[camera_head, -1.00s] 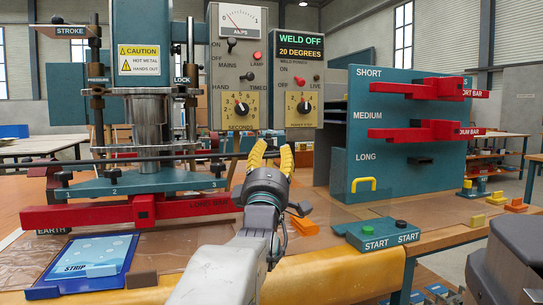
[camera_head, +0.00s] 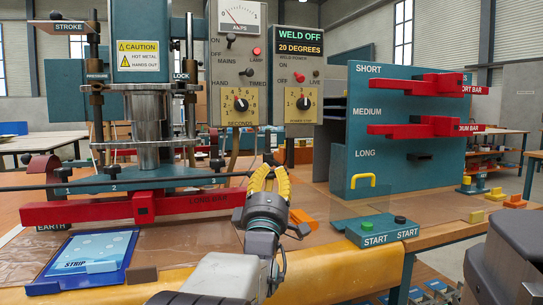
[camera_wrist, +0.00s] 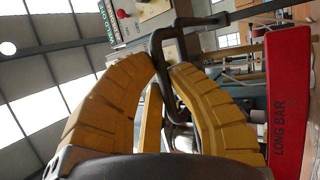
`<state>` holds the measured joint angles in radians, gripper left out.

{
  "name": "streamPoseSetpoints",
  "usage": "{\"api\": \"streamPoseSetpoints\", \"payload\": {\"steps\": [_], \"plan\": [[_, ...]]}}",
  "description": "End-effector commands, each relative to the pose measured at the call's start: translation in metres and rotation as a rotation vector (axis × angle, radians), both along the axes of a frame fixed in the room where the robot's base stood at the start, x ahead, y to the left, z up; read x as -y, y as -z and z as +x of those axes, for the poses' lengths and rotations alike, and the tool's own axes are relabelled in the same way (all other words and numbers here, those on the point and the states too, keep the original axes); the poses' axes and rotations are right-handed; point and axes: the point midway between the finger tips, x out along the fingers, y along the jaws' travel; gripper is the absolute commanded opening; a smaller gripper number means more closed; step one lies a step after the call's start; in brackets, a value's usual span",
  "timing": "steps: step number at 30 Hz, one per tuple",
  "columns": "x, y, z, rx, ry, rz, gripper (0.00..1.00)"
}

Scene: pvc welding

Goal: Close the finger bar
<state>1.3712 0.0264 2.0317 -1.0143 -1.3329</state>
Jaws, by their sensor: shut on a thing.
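My gripper (camera_head: 268,172) is in the middle of the head view, right of the press. Its yellow ribbed fingers are shut on the end of the finger bar (camera_head: 150,182), a thin dark rod crossing the front of the press. In the wrist view my gripper (camera_wrist: 164,65) has the bar's dark bent end (camera_wrist: 160,48) between its fingertips. The rod passes just above the red long bar (camera_head: 95,212) and in front of the teal clamp plate (camera_head: 135,172). The exact contact between rod and plate is not clear.
The blue strip tray (camera_head: 125,245) lies in front of the press. The start box (camera_head: 375,230) stands right of my gripper. A teal rack (camera_head: 385,90) holds red bars behind it. The control panel (camera_head: 295,75) reads WELD OFF.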

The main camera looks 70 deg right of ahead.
Motion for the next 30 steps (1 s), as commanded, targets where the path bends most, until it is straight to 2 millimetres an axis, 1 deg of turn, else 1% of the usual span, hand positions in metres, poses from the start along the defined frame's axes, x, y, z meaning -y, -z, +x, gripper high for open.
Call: {"api": "streamPoseSetpoints", "payload": {"steps": [1,3,6,10,18,19,28,30], "plan": [[0.002,0.016,0.001,0.0,-0.002,0.015,0.0],[0.002,0.028,0.001,-0.001,-0.003,0.014,0.0],[0.001,0.041,0.001,0.0,-0.002,0.012,0.0],[0.0,0.047,0.001,0.0,-0.003,0.009,0.0],[0.0,0.047,0.001,0.001,-0.002,0.008,0.0],[0.0,0.047,0.001,0.001,-0.002,0.008,0.17],[0.0,0.045,0.0,0.0,-0.002,0.005,0.43],[0.0,0.045,0.0,0.0,-0.002,0.004,0.43]]}}
